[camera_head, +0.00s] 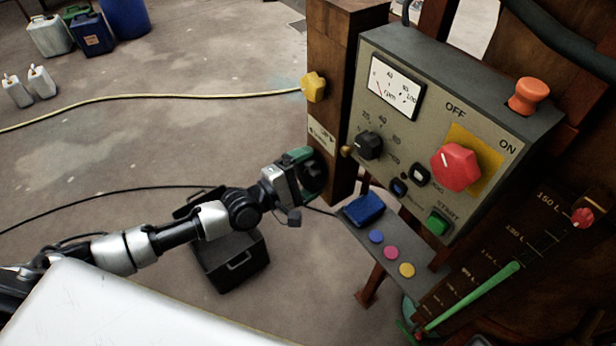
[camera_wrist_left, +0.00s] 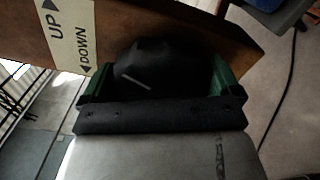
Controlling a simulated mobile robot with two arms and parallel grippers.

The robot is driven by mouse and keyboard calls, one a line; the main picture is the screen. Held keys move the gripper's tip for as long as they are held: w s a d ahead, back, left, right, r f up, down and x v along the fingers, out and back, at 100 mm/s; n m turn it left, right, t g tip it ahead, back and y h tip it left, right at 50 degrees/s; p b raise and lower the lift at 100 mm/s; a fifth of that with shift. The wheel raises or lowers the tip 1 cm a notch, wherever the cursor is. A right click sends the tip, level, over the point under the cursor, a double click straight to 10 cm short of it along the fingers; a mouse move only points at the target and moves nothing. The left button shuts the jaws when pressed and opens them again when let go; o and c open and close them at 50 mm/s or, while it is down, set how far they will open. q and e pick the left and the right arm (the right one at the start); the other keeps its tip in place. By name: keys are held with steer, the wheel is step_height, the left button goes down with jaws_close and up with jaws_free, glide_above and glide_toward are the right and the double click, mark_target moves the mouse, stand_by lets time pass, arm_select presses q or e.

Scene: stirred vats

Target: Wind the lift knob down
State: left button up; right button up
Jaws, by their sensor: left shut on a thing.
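The lift knob (camera_wrist_left: 160,68) is a black round knob with a pale pointer line, on a brown post beside a label (camera_wrist_left: 72,32) reading UP and DOWN. In the head view the post (camera_head: 340,90) stands left of the control panel, and the knob (camera_head: 313,178) is partly hidden by the gripper. My left gripper (camera_head: 302,172) is shut on the knob, with its green-edged fingers on either side; it also shows in the wrist view (camera_wrist_left: 160,88). My right gripper is not in view.
The grey control panel (camera_head: 440,190) has a red switch (camera_head: 455,167) and a green button (camera_head: 438,222). A small shelf (camera_head: 425,280) holds a blue sponge-like block (camera_head: 363,208) and coloured discs. A black crate (camera_head: 232,262) stands below my left arm. A yellow hose (camera_head: 150,96) crosses the floor.

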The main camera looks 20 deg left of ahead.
arm_select(q)
steer(key=shift+f+n+b, duration=0.1)
steer(key=shift+n+b, duration=0.9)
steer(key=shift+n, duration=1.2)
steer(key=o, duration=0.6)
steer(key=shift+a, duration=0.1)
steer(key=b+v, duration=0.3)
steer(key=v, duration=0.7)
steer(key=shift+s+a, duration=0.25)
steer(key=shift+s, duration=0.1)
